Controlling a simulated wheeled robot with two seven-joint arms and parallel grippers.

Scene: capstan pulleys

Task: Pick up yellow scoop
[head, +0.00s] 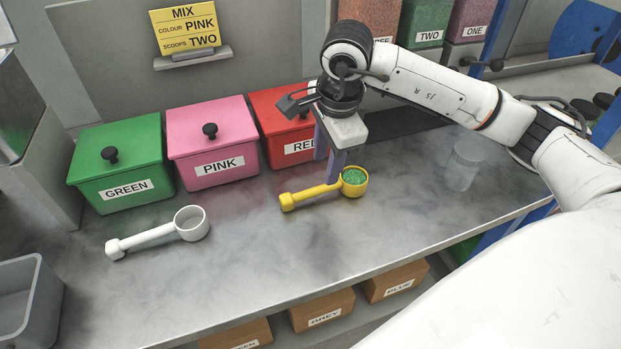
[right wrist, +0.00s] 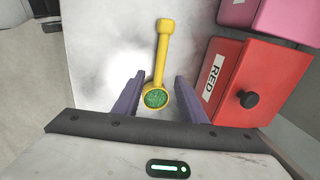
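The yellow scoop (head: 312,194) lies on the grey counter with green granules in its cup, and its handle points left in the head view. It also shows in the right wrist view (right wrist: 161,55), handle pointing up the picture. My right gripper (head: 328,168) is at the scoop, pointing down, with its purple fingers apart. In the right wrist view the fingers (right wrist: 158,82) stand on either side of the scoop near where handle meets cup, with gaps on both sides. I cannot tell the exact fingertip height. My left gripper is not in view.
Lidded green (head: 119,163), pink (head: 213,139) and red (head: 284,125) boxes stand behind the scoop. A white scoop (head: 157,234) lies to the left. A clear container (head: 463,165) stands right. A yellow sign (head: 187,29) reads pink, two scoops. The counter front is clear.

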